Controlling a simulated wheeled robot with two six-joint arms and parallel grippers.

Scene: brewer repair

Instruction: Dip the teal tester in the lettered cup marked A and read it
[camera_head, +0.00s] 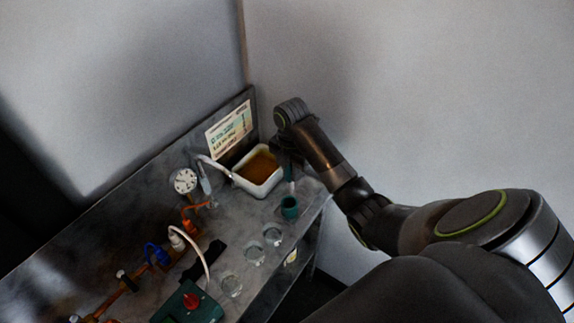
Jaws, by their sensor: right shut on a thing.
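My right gripper (289,160) is at the table's far right end, pointing down, small and dark in the picture. It is shut on the slim tester (291,186), whose pale lower part shows below the fingers. The tester stands upright over a teal holder (290,208); whether its tip is inside or just above cannot be told. Three clear cups stand in a row toward the front: one near the holder (272,235), one in the middle (254,252) and one nearest (231,285). Their letters are not readable, so cup A cannot be picked out. My left gripper is out of view.
A white basin of brown liquid (236,180) stands left of my gripper, before a sign board (229,130). A round gauge (185,181), copper piping (122,284), a white hose (200,256) and a green box with a red knob (168,309) fill the left.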

